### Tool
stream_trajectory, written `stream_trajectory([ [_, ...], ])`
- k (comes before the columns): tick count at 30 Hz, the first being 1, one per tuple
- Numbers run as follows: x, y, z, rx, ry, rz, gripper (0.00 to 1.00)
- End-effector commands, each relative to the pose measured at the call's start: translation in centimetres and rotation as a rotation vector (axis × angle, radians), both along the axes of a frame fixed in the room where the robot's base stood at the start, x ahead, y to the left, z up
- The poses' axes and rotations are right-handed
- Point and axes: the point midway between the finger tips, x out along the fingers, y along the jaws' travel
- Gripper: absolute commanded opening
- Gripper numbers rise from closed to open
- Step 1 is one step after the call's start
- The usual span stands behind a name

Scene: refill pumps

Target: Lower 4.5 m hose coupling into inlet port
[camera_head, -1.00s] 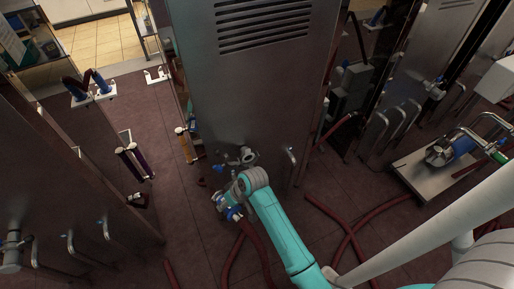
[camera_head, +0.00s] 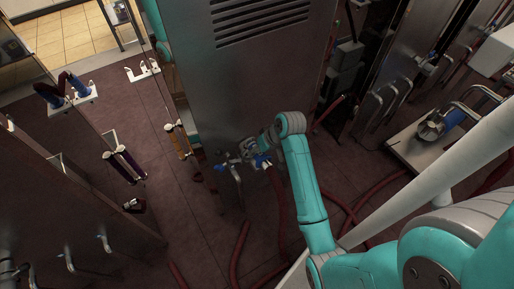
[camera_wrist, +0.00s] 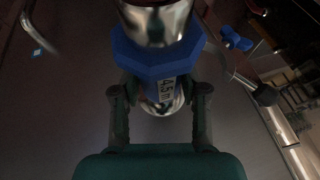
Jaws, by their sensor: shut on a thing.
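The hose coupling (camera_wrist: 160,55) has a blue collar marked "4.5 m" and fills the upper middle of the wrist view. My gripper (camera_wrist: 160,92) is shut on it, one finger on each side. Polished metal shows above and below the collar. In the head view the coupling's blue part (camera_head: 262,161) is at my gripper (camera_head: 257,154), low in front of the grey metal cabinet. A red hose (camera_head: 278,205) hangs down beside it. The inlet port cannot be told apart from the metal fittings there, so I cannot tell whether the coupling touches it.
The tall cabinet (camera_head: 245,85) stands directly behind my gripper. A metal pipe with a blue-tipped lever (camera_head: 234,173) is close on the left; the wrist view shows a pipe (camera_wrist: 262,95) and blue handle (camera_wrist: 236,40) at right. Red hoses (camera_head: 240,250) lie on the floor.

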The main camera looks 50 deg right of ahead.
Motion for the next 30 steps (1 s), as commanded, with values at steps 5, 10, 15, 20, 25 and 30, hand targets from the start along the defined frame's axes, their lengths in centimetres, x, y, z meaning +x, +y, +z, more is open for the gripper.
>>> stream_trajectory([
  [5,0.0,0.1,-1.4,0.0,0.0,0.001,0.0],
  [10,0.0,0.0,-2.6,0.0,0.0,0.001,0.0],
  [15,0.0,0.0,-3.9,0.0,0.0,0.001,0.0],
  [20,0.0,0.0,-5.1,0.0,0.0,0.001,0.0],
  [25,0.0,0.0,-6.4,0.0,0.0,0.001,0.0],
  [30,0.0,0.0,-7.3,-0.001,-0.001,0.001,0.0],
])
